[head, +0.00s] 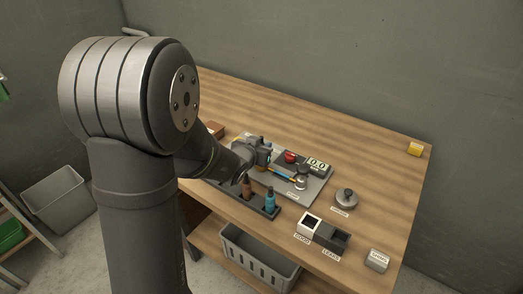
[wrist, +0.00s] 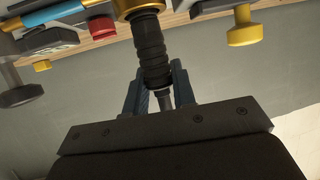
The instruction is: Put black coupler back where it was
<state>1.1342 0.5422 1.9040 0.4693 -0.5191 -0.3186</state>
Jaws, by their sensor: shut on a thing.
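My gripper (head: 262,156) is over the near-left part of the grey test board (head: 313,191), close behind the dark rack (head: 232,191). In the wrist view its blue-grey fingers (wrist: 157,78) are shut on the black coupler (wrist: 151,52), a ribbed black body. A brass collar (wrist: 137,7) shows at the coupler's far end; I cannot tell whether it belongs to the coupler or to a fitting. In the head view the gripper hides the coupler. The rack holds a brown coupler (head: 247,187) and a teal coupler (head: 270,201), both upright; its left part is partly hidden by my arm.
The board carries a red knob (head: 290,156), a display reading 0.0 (head: 317,164) and a metal fitting (head: 301,180). White and dark bins (head: 331,237) stand at the front, with a round grey piece (head: 346,198) behind. The table's far right is mostly clear.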

